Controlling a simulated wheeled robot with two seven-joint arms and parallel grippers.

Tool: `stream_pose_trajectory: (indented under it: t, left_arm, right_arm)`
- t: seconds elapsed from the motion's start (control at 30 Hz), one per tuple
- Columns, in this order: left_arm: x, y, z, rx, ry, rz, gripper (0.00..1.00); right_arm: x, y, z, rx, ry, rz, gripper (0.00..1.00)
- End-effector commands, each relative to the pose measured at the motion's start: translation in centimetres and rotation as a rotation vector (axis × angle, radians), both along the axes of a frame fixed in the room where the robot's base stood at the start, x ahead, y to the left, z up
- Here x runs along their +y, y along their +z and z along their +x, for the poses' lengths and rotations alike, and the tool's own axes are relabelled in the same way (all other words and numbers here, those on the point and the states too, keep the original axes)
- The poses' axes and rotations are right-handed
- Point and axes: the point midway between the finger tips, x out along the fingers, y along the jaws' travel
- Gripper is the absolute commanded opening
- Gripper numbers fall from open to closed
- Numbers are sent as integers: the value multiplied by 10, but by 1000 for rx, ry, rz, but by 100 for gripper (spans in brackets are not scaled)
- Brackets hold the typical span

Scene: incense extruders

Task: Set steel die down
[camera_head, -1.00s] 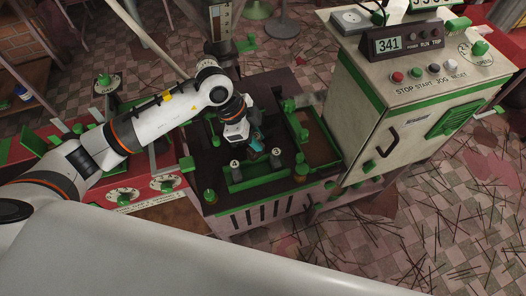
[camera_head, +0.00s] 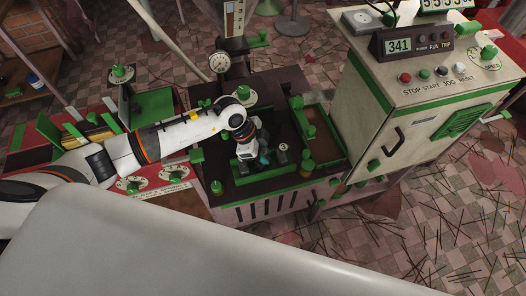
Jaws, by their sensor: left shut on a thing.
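My left gripper (camera_head: 263,158) points down over the dark machine top, close to the front green-edged rack (camera_head: 272,180). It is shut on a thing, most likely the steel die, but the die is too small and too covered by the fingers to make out. A small dark block with a round white "3" mark (camera_head: 282,149) stands just right of the fingers. Another small dark block (camera_head: 243,168) shows to their left. I cannot tell whether the held thing touches the rack. My right gripper is not in view.
A green-edged brown tray (camera_head: 318,138) lies right of the gripper. A cream control cabinet (camera_head: 400,120) with a "341" display stands farther right. A dial gauge on a post (camera_head: 220,63) rises behind my arm. Green knobs (camera_head: 216,187) stand along the machine's edges.

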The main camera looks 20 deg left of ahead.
Motion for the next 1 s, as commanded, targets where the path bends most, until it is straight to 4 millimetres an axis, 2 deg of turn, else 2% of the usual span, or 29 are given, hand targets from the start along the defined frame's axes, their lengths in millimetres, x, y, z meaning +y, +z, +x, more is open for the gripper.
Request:
stream_pose_trajectory:
  t: [0.13,0.17,0.27,0.53,0.67,0.77,1.0]
  left_arm:
    - [0,-1,1,-1,0,-2,0]
    - [0,-1,0,0,0,0,28]
    - [0,-1,0,0,0,0,45]
    - [0,-1,0,0,0,0,45]
    - [3,6,0,-2,1,0,45]
    - [10,19,-1,-3,0,1,45]
    - [30,67,-5,-4,0,1,45]
  right_arm:
    - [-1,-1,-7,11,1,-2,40]
    - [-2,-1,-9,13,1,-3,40]
    - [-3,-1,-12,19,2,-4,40]
    - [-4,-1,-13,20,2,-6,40]
    - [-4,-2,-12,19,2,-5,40]
    - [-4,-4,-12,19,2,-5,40]
    - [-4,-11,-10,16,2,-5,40]
